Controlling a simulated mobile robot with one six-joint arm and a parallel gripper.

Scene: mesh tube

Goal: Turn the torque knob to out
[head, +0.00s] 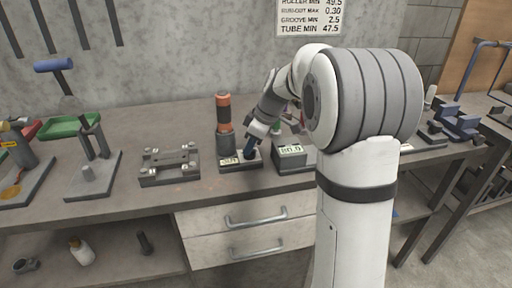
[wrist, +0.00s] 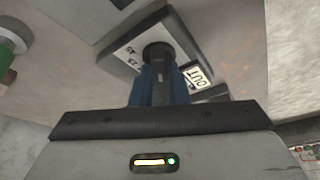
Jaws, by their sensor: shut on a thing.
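The torque knob (wrist: 158,52) is a dark round knob on a small grey base with a white label plate (wrist: 130,50). My gripper (wrist: 160,82) is shut on the knob, with its blue fingers on either side of it. An "OUT" label (wrist: 196,77) lies just to the right of the knob in the wrist view. In the head view my gripper (head: 249,152) reaches down to the knob on the bench, beside an orange and black cylinder (head: 223,112). The fingers and gripper body hide part of the knob, and its pointer direction is hard to tell.
A grey box with a digital readout (head: 290,156) stands close to the right of my gripper. A metal fixture (head: 169,165) and a green-tray stand (head: 75,126) are to the left. The front strip of the bench (head: 215,190) is clear.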

